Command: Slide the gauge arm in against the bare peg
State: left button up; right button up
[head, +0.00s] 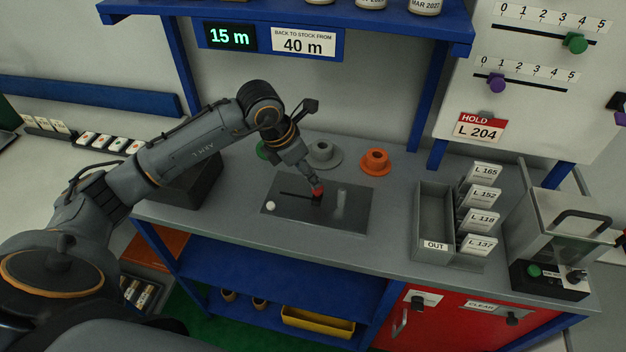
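A dark gauge plate (345,222) lies on the grey bench. A slot (290,194) runs across it to a dark slider block with a red top (319,190), which I take as the gauge arm. A bare grey upright peg (341,198) stands on the plate to the right of the red-topped block, with a visible gap between them. My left gripper (313,184) points down at the red top and is at or touching it. Its fingertips are too small and overlapped to show whether they grip it. My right gripper is out of view.
Behind the plate stand green (262,150), grey (322,155) and orange (375,161) flanged spools. A white ball-like knob (270,205) is at the plate's left. An OUT tray (433,222) with label cards and a clear-sided box (560,225) stand right. A blue shelf (290,14) overhangs.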

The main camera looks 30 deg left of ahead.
pick_arm(q)
jog(key=v, duration=0.5)
jog(key=shift+s+a+r, duration=0.1)
jog(key=shift+s+r, duration=0.05)
jog(key=shift+r, duration=0.15)
